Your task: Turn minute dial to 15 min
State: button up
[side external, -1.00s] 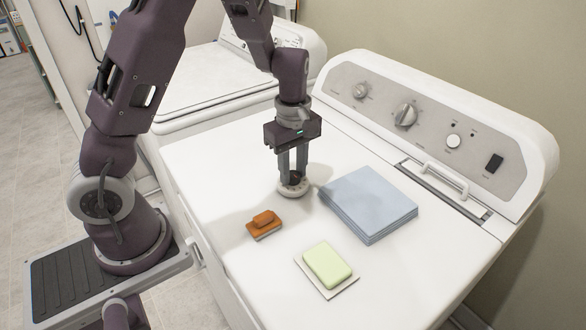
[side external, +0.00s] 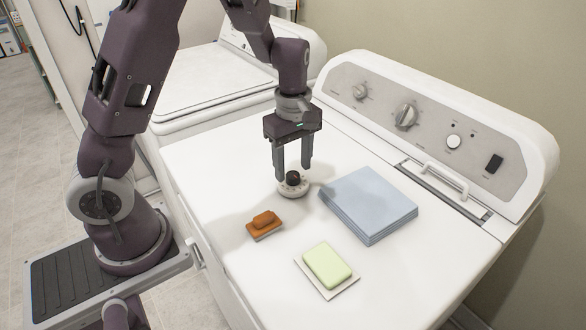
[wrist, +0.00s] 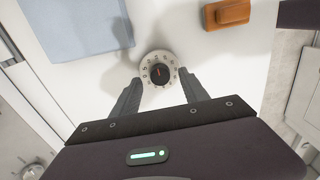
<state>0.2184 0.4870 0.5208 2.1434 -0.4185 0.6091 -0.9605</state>
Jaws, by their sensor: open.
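The minute dial (side external: 293,184) is a small round timer on the white machine top, with a pale numbered ring and a black knob in the middle. In the wrist view the dial (wrist: 159,71) shows a red pointer mark on its knob; the numbers are too small to read surely. My gripper (side external: 292,173) is open, pointing down, with its fingers apart above the dial and either side of the knob. In the wrist view the fingertips (wrist: 158,82) lie near the lower left and lower right of the dial. Nothing is held.
A folded blue towel stack (side external: 368,204) lies close to the right of the dial. An orange brush-like block (side external: 264,224) lies to the front left, and a green soap bar (side external: 327,265) on a white tray lies in front. The control panel (side external: 425,120) stands behind.

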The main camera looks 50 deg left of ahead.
aim_at(293, 174)
notch_tip(293, 174, up, 5)
jog(key=shift+r, duration=0.2)
jog(key=s+d+r+m+t, duration=0.2)
jog(key=s+r+m, duration=0.4)
jog(key=s+m, duration=0.3)
jog(key=s+d+r+m+t, duration=0.3)
jog(key=s+r+m, duration=0.3)
jog(key=s+m, duration=0.2)
jog(key=shift+s+d+m+t, duration=0.35)
jog(key=shift+s+d, duration=0.35)
jog(key=shift+s, duration=0.55)
